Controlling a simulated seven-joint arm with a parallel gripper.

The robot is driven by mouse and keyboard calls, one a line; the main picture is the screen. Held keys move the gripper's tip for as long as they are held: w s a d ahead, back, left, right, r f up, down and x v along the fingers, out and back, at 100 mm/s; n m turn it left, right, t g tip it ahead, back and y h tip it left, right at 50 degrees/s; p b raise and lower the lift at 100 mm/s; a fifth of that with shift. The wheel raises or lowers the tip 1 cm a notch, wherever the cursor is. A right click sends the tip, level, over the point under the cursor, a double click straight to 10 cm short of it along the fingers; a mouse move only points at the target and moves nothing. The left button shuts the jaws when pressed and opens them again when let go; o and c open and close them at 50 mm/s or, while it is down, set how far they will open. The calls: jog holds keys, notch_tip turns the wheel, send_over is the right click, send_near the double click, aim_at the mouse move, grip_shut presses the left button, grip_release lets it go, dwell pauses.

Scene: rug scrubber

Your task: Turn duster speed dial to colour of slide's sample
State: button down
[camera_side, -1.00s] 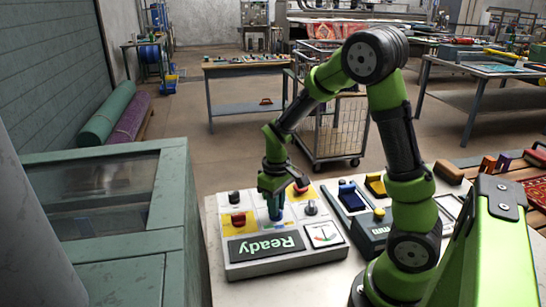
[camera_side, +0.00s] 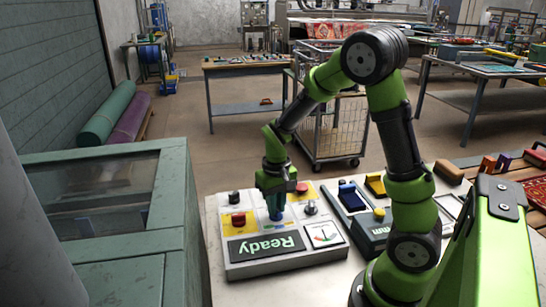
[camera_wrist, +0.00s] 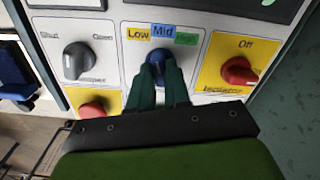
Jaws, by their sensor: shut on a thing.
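In the side view my gripper (camera_side: 277,214) points down onto the panel (camera_side: 290,265), whose screen (camera_side: 265,246) reads Ready. Where the dial's pointer stands is hard to tell. I cannot make out for certain which thing is the slide with the sample.
Beside the dial are a grey damper knob (camera_wrist: 76,61), a red isolator knob (camera_wrist: 239,71) and a red button (camera_wrist: 93,109). Right of the panel lie a blue-topped device (camera_side: 350,197) and a yellow piece (camera_side: 375,185). A green cabinet (camera_side: 110,200) stands left.

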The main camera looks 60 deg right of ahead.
jog(key=shift+m, duration=1.5)
jog(key=shift+r, duration=0.1)
jog(key=c, duration=1.1)
grip_release()
notch_tip(320, 180, up, 17)
jog(key=shift+f, duration=0.1)
